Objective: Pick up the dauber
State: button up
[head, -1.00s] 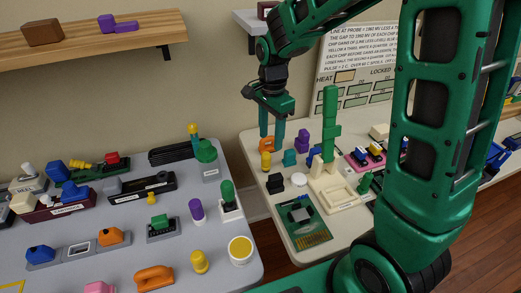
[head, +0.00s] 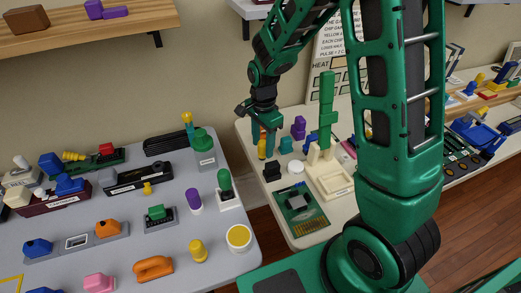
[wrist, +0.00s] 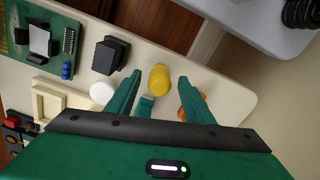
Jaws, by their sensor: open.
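A small yellow cylinder (wrist: 159,79), apparently the dauber, stands near the end of the cream table in the wrist view. It also shows in the head view (head: 262,150), partly hidden by my fingers. My gripper (wrist: 159,76) is open, with one finger on each side of the cylinder in the picture. I cannot tell whether the fingertips are down at its height. In the head view my gripper (head: 263,138) is over the table's near-left corner area.
An orange object (wrist: 182,114) lies partly behind the right finger. A teal block (wrist: 146,104), a black block (wrist: 110,55) and a white disc (wrist: 102,93) stand close by. A tall green column (head: 326,110) rises to the right. The grey table (head: 120,220) is crowded.

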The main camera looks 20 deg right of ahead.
jog(key=shift+f, duration=0.55)
jog(key=c, duration=1.1)
jog(key=shift+r, duration=0.15)
